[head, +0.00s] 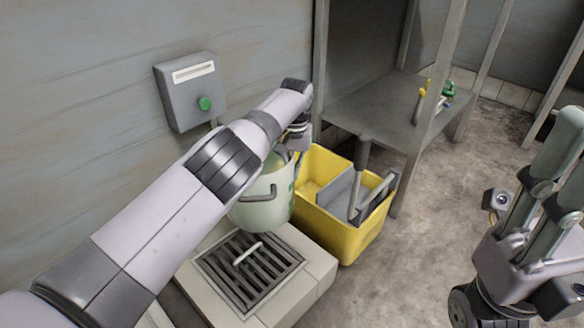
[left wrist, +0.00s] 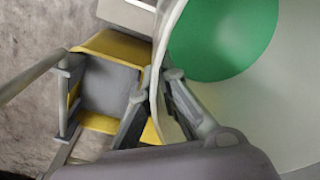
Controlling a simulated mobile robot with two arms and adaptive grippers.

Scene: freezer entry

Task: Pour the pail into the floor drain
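The pail (head: 262,208) is pale green with a dark side handle and appears nearly upright over the back of the drain block. Whether its base touches the block cannot be told. The floor drain (head: 268,270) is a dark slatted grate with a pale handle on it. My left gripper (head: 297,142) is at the pail's far right rim. In the left wrist view, the left gripper (left wrist: 160,78) has its fingers on both sides of the rim of the pail (left wrist: 290,95). A round green area shows within the pail there. My right gripper (head: 560,130) is open and empty at the right.
A yellow mop bucket (head: 345,240) with a grey wringer stands right beside the pail. A grey shelf (head: 375,105) is behind it, with small bottles on it. A wall box (head: 190,92) with a green button hangs at the left. The floor at centre right is clear.

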